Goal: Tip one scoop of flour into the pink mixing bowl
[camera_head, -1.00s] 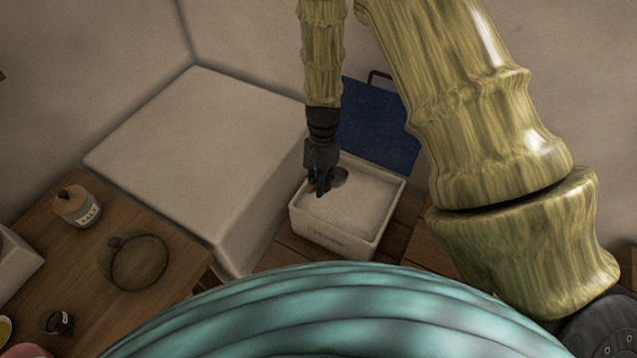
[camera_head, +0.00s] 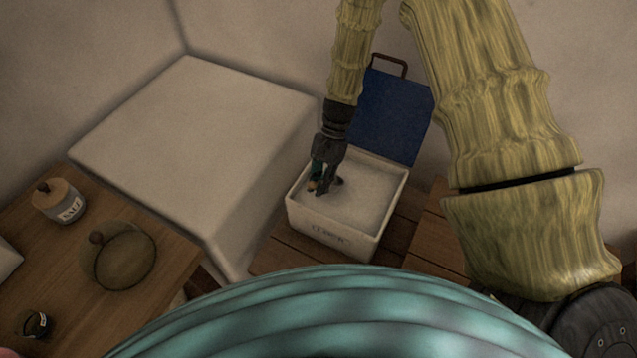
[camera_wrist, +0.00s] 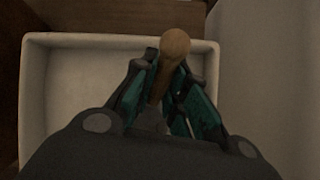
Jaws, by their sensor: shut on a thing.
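The white flour bin (camera_head: 336,232) stands open on a wooden surface, filled with white flour (camera_head: 368,188). My gripper (camera_head: 322,186) points down into the bin's left part, at the flour. It is shut on the scoop, whose round wooden handle (camera_wrist: 174,46) sticks up between the teal finger pads in the wrist view. A small dark part of the scoop shows at the flour beside the fingers; whether it holds flour cannot be told. Of the pink mixing bowl, at most a pink sliver shows at the bottom left edge of the head view; I cannot tell whether it is the bowl.
The bin's blue lid (camera_head: 390,115) stands open behind it. A large pale block (camera_head: 190,140) is left of the bin.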

